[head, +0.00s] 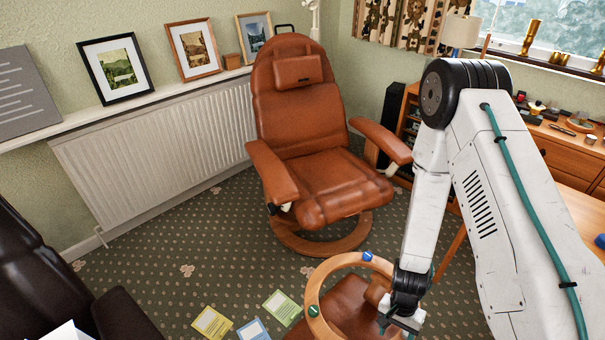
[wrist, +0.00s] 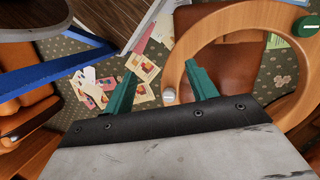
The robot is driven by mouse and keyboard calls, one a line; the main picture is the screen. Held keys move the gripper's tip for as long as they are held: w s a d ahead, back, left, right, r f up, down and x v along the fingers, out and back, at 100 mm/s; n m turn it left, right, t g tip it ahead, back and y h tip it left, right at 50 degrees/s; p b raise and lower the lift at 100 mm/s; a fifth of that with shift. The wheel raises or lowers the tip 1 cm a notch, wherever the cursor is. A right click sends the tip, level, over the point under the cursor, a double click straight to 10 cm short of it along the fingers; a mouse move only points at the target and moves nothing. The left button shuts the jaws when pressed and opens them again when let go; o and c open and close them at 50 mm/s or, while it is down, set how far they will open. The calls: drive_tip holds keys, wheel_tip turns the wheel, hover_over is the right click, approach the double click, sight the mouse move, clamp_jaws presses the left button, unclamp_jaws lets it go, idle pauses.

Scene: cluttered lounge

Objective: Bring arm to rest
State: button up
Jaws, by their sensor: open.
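My arm (head: 455,150) is white with black joints and reaches down at the right of the head view. My gripper (head: 402,322) is at the bottom of the head view, over a brown leather seat with a round wooden ring (head: 318,325). The wooden ring (wrist: 172,68) shows beside and beyond the right finger. How far the fingers are above it I cannot tell.
A brown leather recliner (head: 318,170) stands before a white radiator (head: 160,150). A wooden cabinet (head: 565,148) is at the right. Coloured cards (head: 212,322) lie on the patterned carpet (head: 200,240), which is clear at middle left. A blue-edged thing (wrist: 60,75) is left of my gripper.

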wheel_tip(320, 180, up, 26)
drive_tip(key=w+a+r+n+g+y, duration=0.1)
drive_tip(key=w+a+n, duration=0.1)
drive_tip(key=n, duration=0.3)
drive_tip(key=s+d+r+n+t, duration=0.1)
drive_tip(key=s+r+t, duration=0.1)
drive_tip(key=r, duration=0.6)
drive_tip(key=s+d+r+t, duration=0.1)
drive_tip(key=s+r, duration=0.4)
drive_tip(key=r, duration=0.4)
drive_tip(key=s+d+r+n+t+h, duration=0.1)
drive_tip(key=s+r, duration=0.3)
drive_tip(key=r, duration=0.4)
drive_tip(key=shift+s+r+n+t, duration=0.15)
drive_tip(key=shift+n+t, duration=0.15)
drive_tip(key=shift+t, duration=0.5)
